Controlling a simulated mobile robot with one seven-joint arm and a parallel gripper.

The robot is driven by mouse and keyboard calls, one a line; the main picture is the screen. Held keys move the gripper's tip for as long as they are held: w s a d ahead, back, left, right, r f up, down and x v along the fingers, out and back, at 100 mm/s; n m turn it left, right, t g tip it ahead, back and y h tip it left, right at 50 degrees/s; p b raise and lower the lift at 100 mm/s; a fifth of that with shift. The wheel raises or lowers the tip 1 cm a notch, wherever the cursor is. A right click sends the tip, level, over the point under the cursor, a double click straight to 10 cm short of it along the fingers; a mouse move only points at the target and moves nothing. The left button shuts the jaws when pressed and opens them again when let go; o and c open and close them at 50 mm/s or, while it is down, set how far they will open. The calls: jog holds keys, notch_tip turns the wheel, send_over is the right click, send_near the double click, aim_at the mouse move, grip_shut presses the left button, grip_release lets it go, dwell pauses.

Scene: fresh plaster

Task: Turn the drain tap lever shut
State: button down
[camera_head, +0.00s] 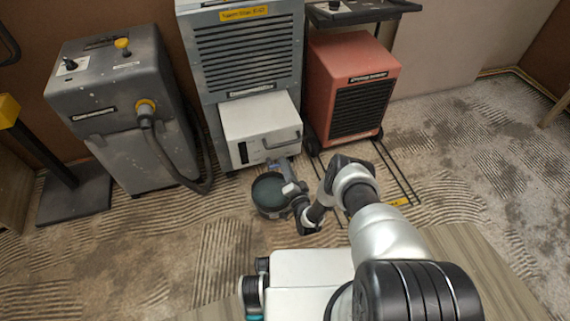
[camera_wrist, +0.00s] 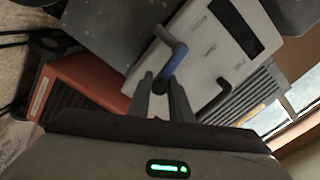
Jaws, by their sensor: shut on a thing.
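The drain tap lever (camera_wrist: 171,66) has a blue grip on a grey bent stem, in front of the white tank box. My gripper (camera_wrist: 160,80) has its two dark fingers on the lever's blue end, shut on it in the wrist view. In the head view my gripper (camera_head: 283,178) is low at the foot of the grey dehumidifier, and it mostly hides the lever. The white tank box (camera_head: 262,127) has a dark handle and a dark window on its front. A round dark bucket (camera_head: 259,202) stands on the floor below, beside my gripper.
The grey dehumidifier (camera_head: 250,55) stands behind the box. A red heater or dryer unit (camera_head: 323,72) stands close on its right. A grey machine with a hose (camera_head: 110,85) stands at left.

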jog(key=shift+f+m, duration=0.4)
jog(key=shift+m, duration=0.2)
jog(key=shift+s+f, duration=0.1)
jog(key=c, duration=1.6)
grip_release()
jog(key=shift+c, duration=0.2)
